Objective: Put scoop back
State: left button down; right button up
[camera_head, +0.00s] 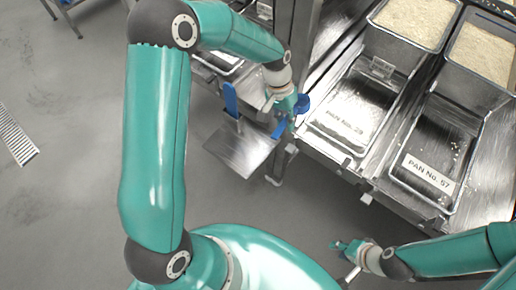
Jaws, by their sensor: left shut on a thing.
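My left gripper (291,112) is left of the metal bench, shut on a blue part (303,103) that shows on both sides of its fingers. This looks like the handle of the scoop, but the fingers hide most of it and I cannot make out a bowl. Just left of the gripper, an upright blue handle (231,101) stands over a flat metal plate (241,150); I cannot tell whether they are one tool or a holder. My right gripper (345,252) is low at the right, below the bench front, with nothing visible in it; its finger gap is unclear.
A metal pan labelled "PAN No. 29" (318,139) and one labelled "PAN No. 57" (396,181) sit on the bench. Behind them, rice fills a left container (376,22) and a right container (453,56). A metal post (304,30) rises behind the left gripper. The grey floor at left is mostly clear.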

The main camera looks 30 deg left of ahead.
pick_arm(q)
jog(key=s+a+f+y+b, duration=0.15)
jog(key=a+f+b, duration=0.5)
jog(key=b, duration=0.75)
jog(key=y+b, duration=0.1)
jog(key=b, duration=1)
send_over(245, 164)
notch_tip(245, 164, down, 4)
jog(key=shift+m, duration=0.5)
notch_tip(245, 164, down, 19)
jog(key=b, duration=0.4)
jog(key=shift+f, duration=0.15)
jog(key=c, duration=1.5)
grip_release()
jog(key=o, duration=0.5)
jog(key=shift+c, duration=0.2)
